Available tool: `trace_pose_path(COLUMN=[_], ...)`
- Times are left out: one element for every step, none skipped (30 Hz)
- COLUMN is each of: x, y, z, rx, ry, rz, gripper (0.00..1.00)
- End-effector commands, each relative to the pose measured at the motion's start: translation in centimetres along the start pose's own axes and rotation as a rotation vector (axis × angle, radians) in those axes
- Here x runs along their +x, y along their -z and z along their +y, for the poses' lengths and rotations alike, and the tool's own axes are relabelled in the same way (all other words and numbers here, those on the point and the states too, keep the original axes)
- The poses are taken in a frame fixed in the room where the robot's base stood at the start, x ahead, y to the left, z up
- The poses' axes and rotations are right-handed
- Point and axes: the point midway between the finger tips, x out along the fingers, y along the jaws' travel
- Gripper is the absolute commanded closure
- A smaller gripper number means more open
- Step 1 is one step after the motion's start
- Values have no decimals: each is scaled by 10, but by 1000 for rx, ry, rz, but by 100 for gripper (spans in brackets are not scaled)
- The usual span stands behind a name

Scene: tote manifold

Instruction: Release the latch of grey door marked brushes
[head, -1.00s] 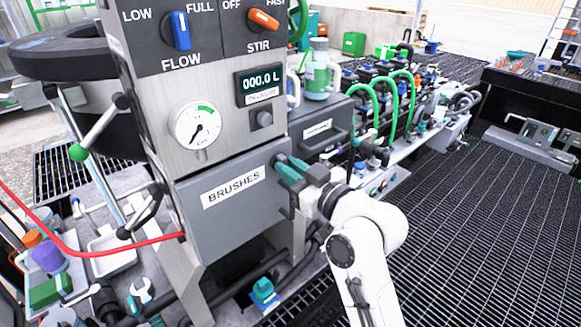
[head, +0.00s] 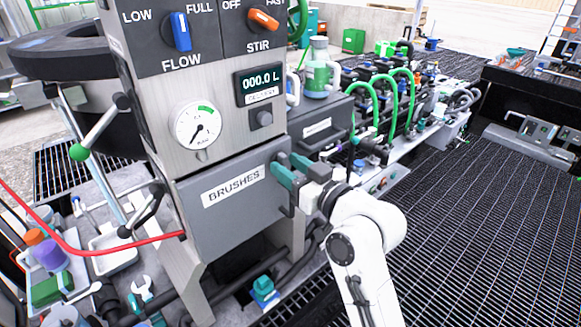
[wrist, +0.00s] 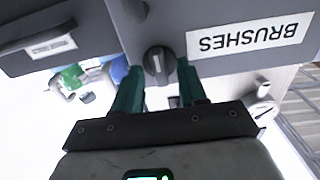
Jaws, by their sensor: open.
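The grey door marked BRUSHES (head: 233,215) is closed flush in the front of the steel control cabinet. Its white label also shows upside down in the wrist view (wrist: 249,35). The latch, a dark round knob with a raised grip (wrist: 157,62), sits beside the label in the wrist view. My gripper (head: 283,172) is at the door's upper right corner and hides the latch in the head view. In the wrist view its teal fingers (wrist: 157,78) are apart, one on each side of the knob. I cannot tell whether they touch it.
A second grey drawer (head: 318,131) with a label and handle is right behind my gripper. A red hose (head: 110,251) crosses the left. Black pipes (head: 285,268) run below the door. Dark floor grating (head: 470,230) lies open at the right.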

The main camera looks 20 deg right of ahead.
Motion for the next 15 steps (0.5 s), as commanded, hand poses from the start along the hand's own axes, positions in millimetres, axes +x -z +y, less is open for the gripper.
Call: trace_pose_path(x=[0, -1, -3, -6, -9, -14, -18, -23, -31, -36, -43, -51, -57, -63, -70], y=[0, 0, -1, -1, -1, -2, -2, -2, -3, -3, -3, -3, -3, -3, -3], z=[0, 0, 0, 0, 0, 1, 1, 1, 0, 1, 1, 0, 0, 1, 1], rx=[0, 0, 0, 0, 0, 0, 0, 0, -1, 0, 0, 0, 0, 0, 0], ry=[0, 0, -1, -1, -1, -2, -2, -2, -2, -3, -2, -2, -2, -2, -3], rz=[0, 0, 0, 0, 1, 0, 1, 1, 0, 0, 1, 0, 1, 1, 0], gripper=[58, 58, 58, 58, 58, 58, 58, 58, 58, 58, 58, 58, 58, 58, 58])
